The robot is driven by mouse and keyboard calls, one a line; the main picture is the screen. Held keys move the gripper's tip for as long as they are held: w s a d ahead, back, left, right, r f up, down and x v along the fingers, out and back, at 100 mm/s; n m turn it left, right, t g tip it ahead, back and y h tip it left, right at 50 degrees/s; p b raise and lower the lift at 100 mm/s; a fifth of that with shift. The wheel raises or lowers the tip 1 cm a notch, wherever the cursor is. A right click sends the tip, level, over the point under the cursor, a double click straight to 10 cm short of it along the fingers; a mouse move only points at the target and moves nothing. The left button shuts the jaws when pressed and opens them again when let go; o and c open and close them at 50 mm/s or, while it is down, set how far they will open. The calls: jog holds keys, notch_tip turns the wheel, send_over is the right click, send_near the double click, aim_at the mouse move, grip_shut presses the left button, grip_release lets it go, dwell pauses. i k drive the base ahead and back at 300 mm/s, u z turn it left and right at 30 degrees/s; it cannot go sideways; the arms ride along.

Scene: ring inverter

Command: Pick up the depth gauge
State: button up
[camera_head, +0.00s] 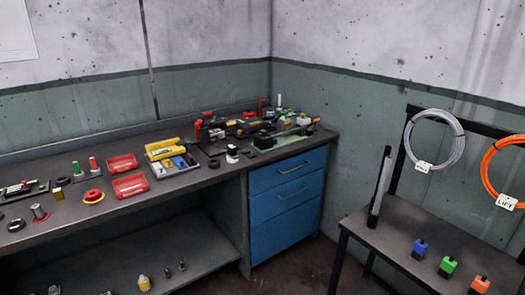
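I cannot pick out the depth gauge for sure; many small tools lie on the long workbench (140,214) and are too small to tell apart. A dense cluster of tools (240,125) lies at the bench's far right end, over the blue drawers. A dark upright bar (381,188) stands at the left of the right-hand table; I cannot tell what it is. My gripper is not in view.
Red trays (131,185) and a yellow tray (163,148) sit mid-bench. Blue drawers (287,205) are shut. The right-hand table (395,235) holds blue (419,249), green (447,266) and orange blocks (480,286). A grey cable coil (461,150) and an orange coil (490,180) hang above.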

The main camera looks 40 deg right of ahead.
aim_at(231, 149)
jog(key=z, duration=0.15)
jog(key=k, duration=0.7)
jog(key=z, duration=0.7)
jog(key=i, duration=2.2)
jog(key=u, duration=0.2)
